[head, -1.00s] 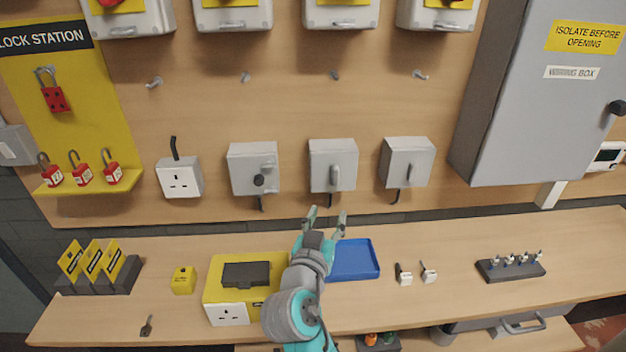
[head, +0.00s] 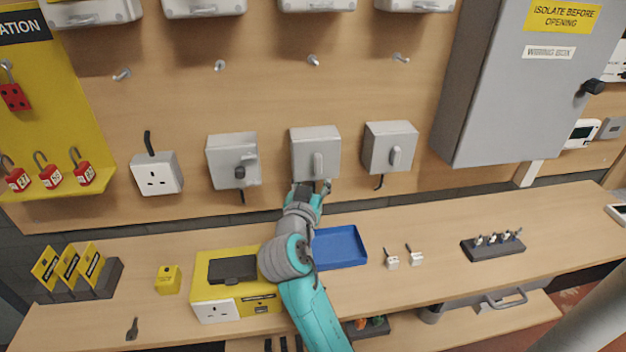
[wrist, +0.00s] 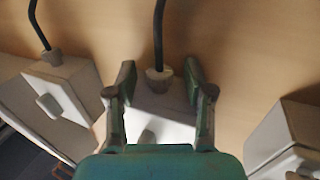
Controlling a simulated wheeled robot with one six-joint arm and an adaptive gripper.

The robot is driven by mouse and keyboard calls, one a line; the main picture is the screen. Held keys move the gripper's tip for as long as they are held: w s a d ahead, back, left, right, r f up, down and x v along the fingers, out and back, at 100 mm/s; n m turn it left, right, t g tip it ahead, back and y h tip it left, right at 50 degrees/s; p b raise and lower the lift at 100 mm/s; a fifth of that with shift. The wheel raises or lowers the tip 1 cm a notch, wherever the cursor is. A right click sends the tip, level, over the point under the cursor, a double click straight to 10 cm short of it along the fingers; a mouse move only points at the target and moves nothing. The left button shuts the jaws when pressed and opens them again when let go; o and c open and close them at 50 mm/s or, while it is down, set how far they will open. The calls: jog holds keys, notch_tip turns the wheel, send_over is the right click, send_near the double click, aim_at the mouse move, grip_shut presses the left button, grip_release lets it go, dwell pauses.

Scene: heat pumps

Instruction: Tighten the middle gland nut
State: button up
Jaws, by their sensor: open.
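The middle grey isolator box (head: 316,148) is on the wooden wall with its handle facing out. In the wrist view its gland nut (wrist: 158,80) is a small grey collar on the box's edge, with a black cable (wrist: 159,35) running from it. My gripper (wrist: 159,76) is open, with one finger on each side of this nut and a visible gap on both sides. In the head view my gripper (head: 313,188) is just below the middle box and hides its gland nut.
Grey boxes stand on the left (head: 232,162) and right (head: 389,148) of the middle one, cables below. Under the arm, the bench holds a yellow case (head: 205,290) and a blue tray (head: 342,248). A large grey cabinet (head: 500,105) is at right.

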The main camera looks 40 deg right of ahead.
grip_shut()
jog(key=shift+n+t+y, duration=0.3)
jog(key=shift+t, duration=0.1)
jog(key=shift+s+d+n+t+y, duration=0.15)
jog(key=shift+n+t+y, duration=1.1)
jog(key=shift+y, duration=0.25)
jog(key=shift+s+d+n+t+y, duration=0.1)
jog(key=shift+d+n+t+y, duration=0.05)
jog(key=shift+n+t+y, duration=1.25)
jog(key=shift+d+n+t+y, duration=0.1)
jog(key=shift+n+t+y, duration=0.4)
jog(key=shift+n+y, duration=1)
jog(key=shift+d+n+t+y, duration=0.1)
jog(key=shift+n+t+y, duration=0.5)
jog(key=shift+y, duration=1.6)
jog(key=shift+n+y, duration=0.4)
jog(key=shift+n, duration=0.05)
grip_release()
